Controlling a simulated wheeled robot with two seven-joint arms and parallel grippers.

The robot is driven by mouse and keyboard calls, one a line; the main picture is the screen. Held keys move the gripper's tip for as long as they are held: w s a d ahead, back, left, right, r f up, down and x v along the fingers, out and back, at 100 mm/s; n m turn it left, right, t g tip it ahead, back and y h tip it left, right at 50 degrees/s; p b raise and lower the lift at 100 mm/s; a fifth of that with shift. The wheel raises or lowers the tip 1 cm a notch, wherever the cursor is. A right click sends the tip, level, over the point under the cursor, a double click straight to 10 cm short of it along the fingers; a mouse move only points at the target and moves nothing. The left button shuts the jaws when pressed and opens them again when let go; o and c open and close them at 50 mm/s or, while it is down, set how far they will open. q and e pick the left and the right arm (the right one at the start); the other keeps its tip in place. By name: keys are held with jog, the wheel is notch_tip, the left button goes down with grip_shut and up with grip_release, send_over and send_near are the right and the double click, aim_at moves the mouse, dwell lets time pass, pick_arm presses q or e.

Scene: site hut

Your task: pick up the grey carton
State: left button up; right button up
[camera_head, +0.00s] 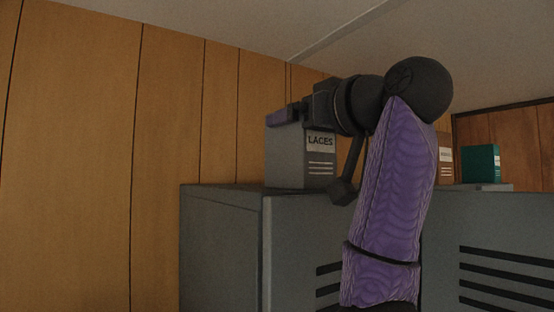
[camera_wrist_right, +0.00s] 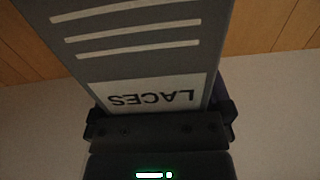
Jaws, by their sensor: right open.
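The grey carton (camera_head: 297,160) stands upright on top of a grey locker in the head view. It has a white label reading LACES and several white lines below that. My right gripper (camera_head: 285,116) is at the carton's top edge, with its purple finger parts over the top. In the right wrist view the carton (camera_wrist_right: 145,52) fills the middle, its label upside down. Dark parts of the right gripper (camera_wrist_right: 163,112) show at both sides of the carton's top end. The jaws are open; contact with the carton cannot be told. My left gripper is out of view.
The grey locker (camera_head: 222,205) has a flat top with vent slots on its front. Another locker (camera_head: 505,235) stands to the right. A teal box (camera_head: 480,163) and a brown box (camera_head: 445,160) stand behind my right arm. A wood-panelled wall (camera_head: 170,130) is close behind.

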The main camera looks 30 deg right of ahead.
jog(key=shift+s+d+r, duration=0.15)
jog(key=shift+s, duration=0.45)
jog(key=shift+s+d+r, duration=0.1)
jog(key=shift+s+d, duration=0.05)
jog(key=shift+s, duration=0.45)
jog(key=shift+c, duration=0.3)
jog(key=shift+s, duration=0.2)
jog(key=shift+c, duration=1.3)
jog(key=shift+w+a+f, duration=0.1)
jog(key=shift+w+a, duration=0.1)
jog(key=shift+w, duration=0.25)
jog(key=c, duration=0.5)
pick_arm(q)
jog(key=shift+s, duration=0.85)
pick_arm(e)
jog(key=shift+c, duration=1.3)
